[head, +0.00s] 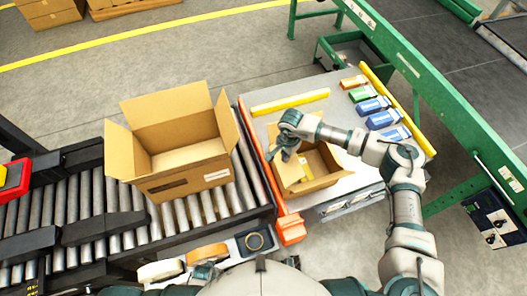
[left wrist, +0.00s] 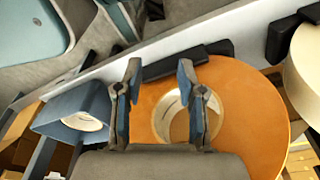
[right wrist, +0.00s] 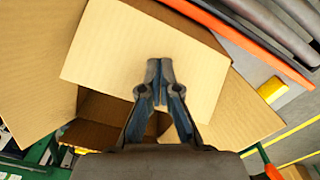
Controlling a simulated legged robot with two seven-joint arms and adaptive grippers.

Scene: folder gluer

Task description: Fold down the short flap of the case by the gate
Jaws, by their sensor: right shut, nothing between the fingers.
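An open brown case (head: 322,180) stands on the grey table just right of the orange gate bar (head: 264,160). Something yellow shows inside it. My right gripper (head: 284,156) is at this case's left part, its fingers shut and empty. In the right wrist view the shut fingertips (right wrist: 160,72) lie over a broad tan flap (right wrist: 135,40); I cannot tell whether they touch it. Another flap (right wrist: 235,120) spreads out at the lower right. My left gripper (left wrist: 159,78) is open, with an orange tape roll (left wrist: 250,100) behind its fingers.
A larger open case (head: 175,180) stands on the roller conveyor (head: 85,205), left of the gate bar. A yellow bar (head: 290,102) and several coloured packets (head: 383,119) lie on the table (head: 330,88). A green frame (head: 440,95) runs along the right.

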